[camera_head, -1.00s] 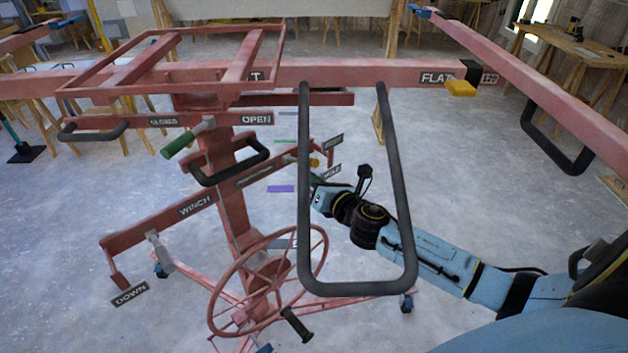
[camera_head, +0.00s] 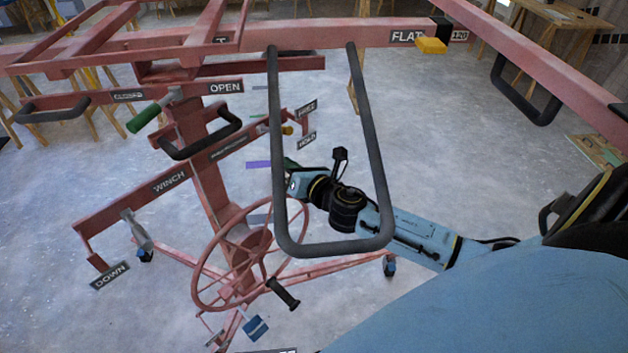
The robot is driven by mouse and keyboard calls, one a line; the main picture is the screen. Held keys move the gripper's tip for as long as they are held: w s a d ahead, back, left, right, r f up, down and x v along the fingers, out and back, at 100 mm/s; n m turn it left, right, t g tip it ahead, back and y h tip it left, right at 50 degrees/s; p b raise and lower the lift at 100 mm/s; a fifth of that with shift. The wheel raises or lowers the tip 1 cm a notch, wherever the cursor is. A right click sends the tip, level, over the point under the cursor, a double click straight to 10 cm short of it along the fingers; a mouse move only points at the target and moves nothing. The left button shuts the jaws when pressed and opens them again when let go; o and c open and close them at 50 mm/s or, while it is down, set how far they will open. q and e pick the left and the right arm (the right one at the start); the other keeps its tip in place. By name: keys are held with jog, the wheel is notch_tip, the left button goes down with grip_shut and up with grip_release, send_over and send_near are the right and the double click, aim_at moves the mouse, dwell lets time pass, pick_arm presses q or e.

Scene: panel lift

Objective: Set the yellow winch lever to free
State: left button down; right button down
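The winch lever's yellow knob (camera_head: 287,130) is small, at the right end of the red winch bar, beside the FREE sign (camera_head: 306,108) and the HOLD sign (camera_head: 307,139). It appears nearer in height to HOLD, but its exact setting is hard to tell. My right arm reaches in from the right. Its wrist end, toward the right gripper (camera_head: 291,166), is below the knob and apart from it in the picture. The fingers are small and partly hidden by a dark looped handle, so their opening is unclear. My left gripper is not in view.
The dark looped handle (camera_head: 374,165) hangs in front of my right forearm. A red spoked wheel (camera_head: 197,278) stands lower left. A green-gripped lever (camera_head: 146,117) is by the OPEN sign. A yellow block (camera_head: 431,46) sits by FLAT.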

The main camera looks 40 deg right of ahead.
jog(key=s+r, duration=0.2)
jog(key=s, duration=0.6)
jog(key=shift+s+d+r, duration=0.2)
jog(key=shift+s+d, duration=0.1)
jog(key=shift+s, duration=0.05)
